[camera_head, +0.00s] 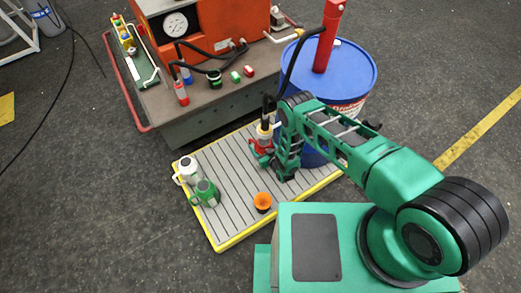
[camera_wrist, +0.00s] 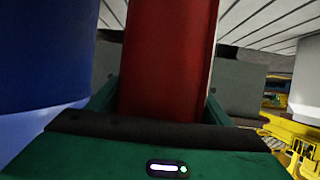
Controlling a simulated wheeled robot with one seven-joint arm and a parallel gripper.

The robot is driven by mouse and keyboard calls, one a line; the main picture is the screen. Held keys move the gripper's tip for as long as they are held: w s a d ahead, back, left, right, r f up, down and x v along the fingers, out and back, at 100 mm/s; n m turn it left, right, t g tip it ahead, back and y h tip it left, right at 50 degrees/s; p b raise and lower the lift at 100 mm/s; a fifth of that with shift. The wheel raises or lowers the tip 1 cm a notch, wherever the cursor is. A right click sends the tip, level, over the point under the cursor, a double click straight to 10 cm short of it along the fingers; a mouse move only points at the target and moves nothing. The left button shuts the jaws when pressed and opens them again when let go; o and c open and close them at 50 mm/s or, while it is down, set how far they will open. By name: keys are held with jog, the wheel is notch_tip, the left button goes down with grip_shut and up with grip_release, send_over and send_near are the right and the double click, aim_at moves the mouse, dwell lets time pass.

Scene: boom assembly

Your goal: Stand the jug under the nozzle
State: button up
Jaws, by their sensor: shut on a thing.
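My gripper (camera_head: 267,158) is low over the yellow-edged slatted pallet (camera_head: 231,213), just left of the blue drum. It is shut on a red jug (camera_head: 257,145) with a pale top; my arm hides part of it. In the wrist view the red jug (camera_wrist: 165,60) fills the space between the jaws (camera_wrist: 160,108). A black hose from the red pump (camera_head: 326,40) on the drum comes down to its nozzle end (camera_head: 268,108), which appears close above the red jug. I cannot tell whether they line up or whether the jug touches the pallet.
A white jug (camera_head: 187,171), a green jug (camera_head: 206,192) and an orange funnel-like cup (camera_head: 262,201) stand on the pallet. The blue drum (camera_head: 351,85) stands close to the gripper. An orange machine (camera_head: 205,32) on a grey bench (camera_head: 195,108) is behind. The pallet's front is partly clear.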

jog(key=shift+f, duration=2)
jog(key=o, duration=1.2)
jog(key=shift+f, duration=0.1)
jog(key=v, duration=1.2)
